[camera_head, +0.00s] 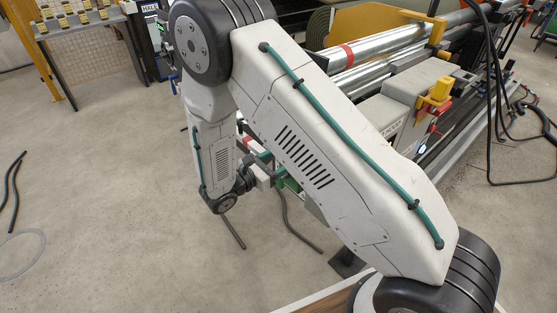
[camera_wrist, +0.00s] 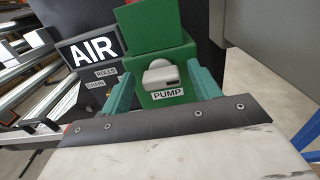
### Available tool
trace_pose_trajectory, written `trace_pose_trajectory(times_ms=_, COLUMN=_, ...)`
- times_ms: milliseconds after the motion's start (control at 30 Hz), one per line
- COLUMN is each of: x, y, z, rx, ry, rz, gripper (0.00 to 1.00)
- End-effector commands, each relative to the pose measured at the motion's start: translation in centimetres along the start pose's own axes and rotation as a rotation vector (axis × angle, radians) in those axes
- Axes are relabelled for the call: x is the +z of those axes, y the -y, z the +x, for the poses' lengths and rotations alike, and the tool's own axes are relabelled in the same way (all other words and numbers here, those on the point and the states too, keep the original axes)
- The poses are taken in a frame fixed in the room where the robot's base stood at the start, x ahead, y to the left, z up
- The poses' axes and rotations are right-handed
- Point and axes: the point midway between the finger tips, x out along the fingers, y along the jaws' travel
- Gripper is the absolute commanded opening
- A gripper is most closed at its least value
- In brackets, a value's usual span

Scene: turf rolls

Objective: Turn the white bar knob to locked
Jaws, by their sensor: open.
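A white bar knob (camera_wrist: 160,74) sits on the front of a green box (camera_wrist: 172,52), just above a label reading PUMP (camera_wrist: 168,95). Its bar lies roughly sideways in the wrist view. My gripper (camera_wrist: 161,73) is open, with one teal finger left of the knob and one right of it. I cannot tell whether either finger touches the knob. In the head view my gripper (camera_head: 267,171) is small, beside the green part of the machine, and my arm hides much around it. The knob cannot be made out there.
A dark panel (camera_wrist: 88,50) with AIR, ROLLS and CHAIN labels stands left of the green box. A grey surface (camera_wrist: 240,30) is close on the right. The machine's metal rollers (camera_head: 375,65) extend behind my arm. Dark hoses (camera_head: 290,220) lie on the open floor (camera_head: 120,210).

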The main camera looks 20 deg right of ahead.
Motion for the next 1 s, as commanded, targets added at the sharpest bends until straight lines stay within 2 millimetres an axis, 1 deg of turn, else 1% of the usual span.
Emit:
trace_pose_trajectory(times_ms=100, x=0.0, y=0.0, z=-0.02, rx=0.0, ry=0.0, rz=0.0, gripper=0.62)
trace_pose_trajectory(times_ms=133, x=0.0, y=0.0, z=-0.02, rx=0.0, ry=0.0, rz=0.0, gripper=0.59)
trace_pose_trajectory(times_ms=167, x=0.0, y=0.0, z=-0.02, rx=0.0, ry=0.0, rz=0.0, gripper=0.51)
trace_pose_trajectory(times_ms=200, x=0.0, y=0.0, z=-0.02, rx=0.0, ry=0.0, rz=0.0, gripper=0.4)
trace_pose_trajectory(times_ms=267, x=0.0, y=0.0, z=-0.03, rx=0.0, ry=0.0, rz=0.0, gripper=0.23)
trace_pose_trajectory(times_ms=300, x=0.0, y=0.0, z=-0.03, rx=0.0, ry=0.0, rz=0.0, gripper=0.17)
trace_pose_trajectory(times_ms=533, x=0.0, y=-0.02, z=-0.04, rx=0.001, ry=0.0, rz=-0.009, gripper=0.17)
trace_pose_trajectory(times_ms=667, x=0.0, y=-0.03, z=-0.04, rx=0.001, ry=0.0, rz=-0.042, gripper=0.17)
trace_pose_trajectory(times_ms=867, x=0.0, y=-0.08, z=-0.04, rx=0.001, ry=0.001, rz=-0.153, gripper=0.17)
trace_pose_trajectory(times_ms=1000, x=-0.02, y=-0.13, z=-0.05, rx=0.001, ry=0.001, rz=-0.27, gripper=0.17)
